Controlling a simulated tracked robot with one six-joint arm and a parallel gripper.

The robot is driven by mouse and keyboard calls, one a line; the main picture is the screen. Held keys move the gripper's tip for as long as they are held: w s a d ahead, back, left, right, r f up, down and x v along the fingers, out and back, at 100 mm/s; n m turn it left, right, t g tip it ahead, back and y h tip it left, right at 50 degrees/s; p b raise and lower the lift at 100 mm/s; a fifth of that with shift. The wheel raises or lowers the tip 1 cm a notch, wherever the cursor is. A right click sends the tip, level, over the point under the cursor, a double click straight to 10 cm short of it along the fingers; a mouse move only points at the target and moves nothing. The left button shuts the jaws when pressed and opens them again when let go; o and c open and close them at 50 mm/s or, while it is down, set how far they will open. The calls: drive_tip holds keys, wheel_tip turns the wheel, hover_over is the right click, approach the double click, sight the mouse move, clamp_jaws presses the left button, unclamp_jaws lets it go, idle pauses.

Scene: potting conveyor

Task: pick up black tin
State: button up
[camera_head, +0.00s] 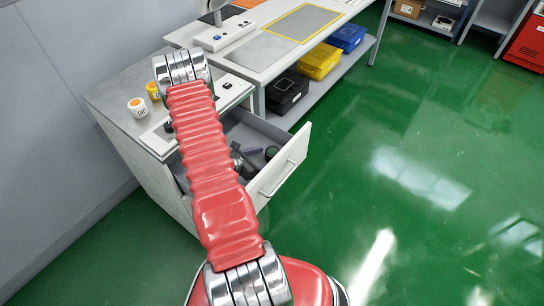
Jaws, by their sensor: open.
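A small dark round thing, which looks like the black tin (271,153), lies in the open drawer (286,172) near its front right part. My red arm crosses the picture and hides the left part of the drawer. A dark grey part that looks like my gripper (240,160) shows beside the arm, inside or just above the drawer, to the left of the tin. It is open, apart from the tin, and largely hidden by the arm.
A small purple thing (253,151) lies in the drawer near the tin. White and yellow pots (138,107) stand on the cabinet top. Black (287,91), yellow (319,61) and blue (347,38) bins sit under the bench. Green floor to the right is clear.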

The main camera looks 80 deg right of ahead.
sight(269, 154)
drive_tip(key=shift+x, duration=1.35)
drive_tip(key=shift+c, duration=0.3)
drive_tip(key=c, duration=1.1)
drive_tip(key=shift+r, duration=0.1)
drive_tip(key=shift+c, duration=0.2)
drive_tip(key=shift+r, duration=4.95)
